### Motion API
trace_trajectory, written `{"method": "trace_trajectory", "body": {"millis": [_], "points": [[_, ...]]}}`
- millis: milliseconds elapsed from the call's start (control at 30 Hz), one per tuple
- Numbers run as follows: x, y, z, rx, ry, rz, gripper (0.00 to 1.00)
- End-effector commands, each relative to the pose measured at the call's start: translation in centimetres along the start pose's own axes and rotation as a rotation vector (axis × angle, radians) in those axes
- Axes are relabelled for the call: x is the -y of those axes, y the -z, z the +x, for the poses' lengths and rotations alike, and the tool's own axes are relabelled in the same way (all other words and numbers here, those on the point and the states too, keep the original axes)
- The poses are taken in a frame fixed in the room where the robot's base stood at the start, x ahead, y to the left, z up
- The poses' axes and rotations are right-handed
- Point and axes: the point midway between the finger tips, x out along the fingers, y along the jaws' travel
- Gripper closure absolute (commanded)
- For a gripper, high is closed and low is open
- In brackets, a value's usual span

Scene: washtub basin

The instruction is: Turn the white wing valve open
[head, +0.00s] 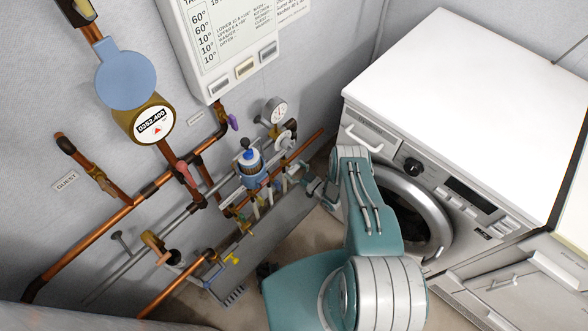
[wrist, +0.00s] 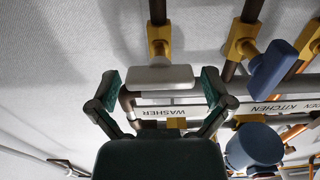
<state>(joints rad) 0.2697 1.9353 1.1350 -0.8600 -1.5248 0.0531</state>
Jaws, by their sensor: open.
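The white wing valve (wrist: 158,79) is in the middle of the wrist view. Its handle lies crosswise to its copper pipe, below a yellow-brass fitting (wrist: 160,40). My gripper (wrist: 160,75) is open, with one dark green finger at each end of the white handle. Small gaps seem to show between fingers and handle; I cannot tell contact for sure. A WASHER label (wrist: 162,112) shows just below the valve, between the fingers. In the head view my gripper (head: 292,171) is at the pipes left of the washing machine, and the white valve is not clearly made out there.
A blue wing valve (wrist: 270,68) sits close on the right, with a round blue part (wrist: 254,146) below it. In the head view, the washing machine (head: 460,110) stands right of my arm. A water meter (head: 152,125) and copper pipes (head: 90,245) line the wall.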

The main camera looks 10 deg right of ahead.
Motion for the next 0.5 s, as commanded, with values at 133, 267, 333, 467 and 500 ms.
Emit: {"method": "trace_trajectory", "body": {"millis": [133, 267, 333, 467, 500], "points": [[0.0, -0.02, 0.0, 0.0, 0.0, 0.001, 0.0], [0.0, -0.01, -0.01, 0.0, 0.0, 0.001, 0.31], [0.0, -0.02, -0.02, 0.0, 0.0, 0.001, 0.62], [-0.01, 0.0, 0.0, 0.0, 0.0, 0.0, 0.71], [-0.01, 0.0, 0.0, 0.0, 0.0, 0.0, 0.71]]}}
